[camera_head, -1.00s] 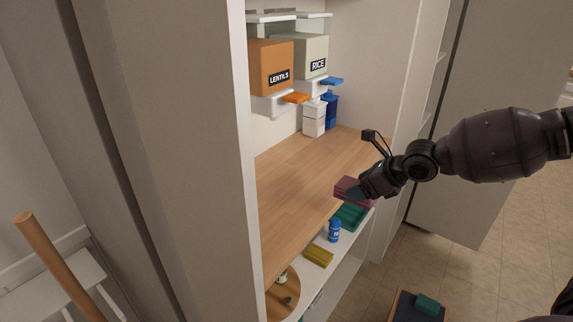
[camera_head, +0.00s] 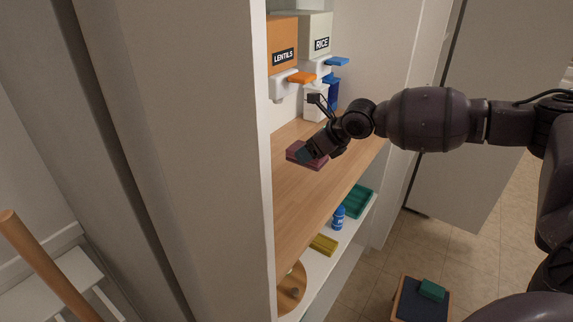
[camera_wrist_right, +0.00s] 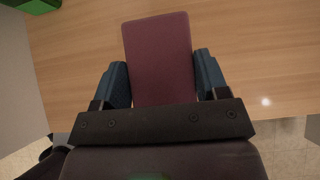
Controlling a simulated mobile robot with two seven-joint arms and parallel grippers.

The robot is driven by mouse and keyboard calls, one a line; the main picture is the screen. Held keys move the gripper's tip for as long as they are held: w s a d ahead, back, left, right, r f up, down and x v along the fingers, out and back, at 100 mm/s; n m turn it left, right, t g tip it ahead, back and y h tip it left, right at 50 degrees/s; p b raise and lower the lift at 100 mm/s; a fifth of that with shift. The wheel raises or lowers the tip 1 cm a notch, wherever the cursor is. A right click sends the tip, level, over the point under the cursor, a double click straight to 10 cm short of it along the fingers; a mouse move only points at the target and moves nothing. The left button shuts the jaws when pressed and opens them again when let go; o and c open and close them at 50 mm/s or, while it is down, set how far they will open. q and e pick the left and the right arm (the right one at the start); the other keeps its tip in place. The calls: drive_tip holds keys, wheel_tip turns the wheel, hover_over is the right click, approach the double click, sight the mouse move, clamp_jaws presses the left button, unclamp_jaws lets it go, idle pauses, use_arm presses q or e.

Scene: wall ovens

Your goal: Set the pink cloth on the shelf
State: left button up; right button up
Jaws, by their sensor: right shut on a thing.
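The pink cloth (camera_head: 307,155) is a folded, dusky pink block at the wooden shelf (camera_head: 312,190), over its surface. In the right wrist view the cloth (camera_wrist_right: 158,58) sits between the two blue fingers, with bare wood around it. My right gripper (camera_head: 306,153) is shut on the cloth; it also shows in the right wrist view (camera_wrist_right: 163,80). I cannot tell whether the cloth touches the wood. My left gripper is not in view.
Lentils (camera_head: 283,45) and rice (camera_head: 315,35) dispensers hang at the back, with a white bottle (camera_head: 315,102) below. The lower shelf holds a teal tray (camera_head: 357,201), a blue bottle (camera_head: 338,218) and a yellow block (camera_head: 323,244). The cabinet's side panel (camera_head: 215,150) stands at left. The wooden shelf's front part is clear.

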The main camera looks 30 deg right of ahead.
sight(296, 145)
drive_tip(key=w, duration=0.2)
drive_tip(key=w+a+f, duration=0.1)
drive_tip(key=w, duration=0.1)
drive_tip(key=w+a+f, duration=0.1)
drive_tip(key=shift+w+a+f+b, duration=0.1)
drive_tip(key=shift+w+a+b, duration=0.05)
drive_tip(key=shift+w+b, duration=0.25)
wheel_tip(296, 145, down, 4)
drive_tip(key=shift+f, duration=0.25)
drive_tip(key=shift+w+a+f, duration=0.15)
drive_tip(key=shift+w+a, duration=0.05)
drive_tip(key=shift+w, duration=0.25)
drive_tip(key=shift+s+f, duration=0.1)
drive_tip(key=o, duration=0.9)
